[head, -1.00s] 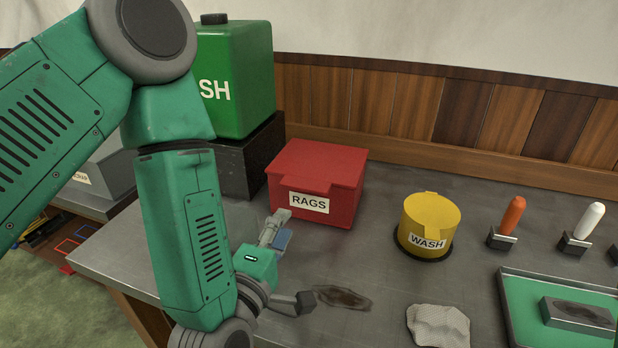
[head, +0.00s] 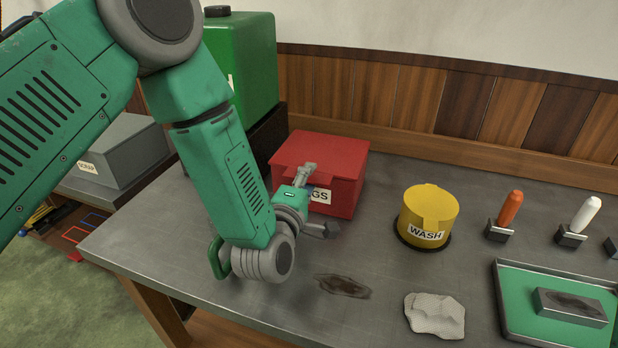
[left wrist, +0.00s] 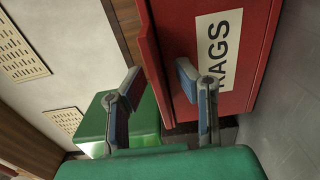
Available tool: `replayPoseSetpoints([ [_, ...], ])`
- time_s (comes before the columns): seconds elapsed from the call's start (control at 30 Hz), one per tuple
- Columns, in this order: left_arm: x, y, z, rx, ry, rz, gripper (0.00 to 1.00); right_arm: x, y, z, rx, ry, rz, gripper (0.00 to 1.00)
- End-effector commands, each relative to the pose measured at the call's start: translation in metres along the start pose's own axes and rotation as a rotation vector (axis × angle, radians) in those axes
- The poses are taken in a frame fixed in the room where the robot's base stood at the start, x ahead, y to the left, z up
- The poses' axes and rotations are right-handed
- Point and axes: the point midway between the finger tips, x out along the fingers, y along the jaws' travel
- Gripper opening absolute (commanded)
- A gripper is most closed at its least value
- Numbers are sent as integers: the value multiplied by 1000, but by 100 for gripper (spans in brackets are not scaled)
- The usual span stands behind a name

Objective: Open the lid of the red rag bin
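The red rag bin (head: 345,190) stands on the grey bench with its lid (head: 325,152) shut and a RAGS label on its front. My left gripper (head: 318,202) is at the bin's front, hiding part of the label. In the left wrist view the gripper (left wrist: 159,85) is open and empty. There the lid's front edge (left wrist: 152,75) appears between the two fingers, one finger at about lid height and the other in front of the bin's front face (left wrist: 235,85). I cannot tell whether either finger touches the bin. My right gripper is not in view.
A yellow WASH tub (head: 428,215) stands right of the bin. A green container (head: 245,60) on a dark block is behind my left arm. A dark stain (head: 343,286) and a crumpled pale cloth (head: 435,315) lie nearer. A green tray (head: 515,310) is at right.

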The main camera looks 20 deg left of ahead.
Motion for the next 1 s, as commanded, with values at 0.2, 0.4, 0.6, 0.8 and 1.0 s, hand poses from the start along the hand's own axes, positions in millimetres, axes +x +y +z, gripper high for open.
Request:
replayPoseSetpoints([
  [0.2,0,0,0,-1,1,-1,0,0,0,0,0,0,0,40],
  [0.4,0,0,-1,0,2,-5,0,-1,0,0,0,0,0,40],
  [0.6,0,6,-1,-1,3,-28,0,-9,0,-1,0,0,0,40],
  [0.8,0,14,-1,-1,3,-55,0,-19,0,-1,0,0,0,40],
  [1.0,3,34,-2,-3,6,-135,0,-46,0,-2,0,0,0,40],
])
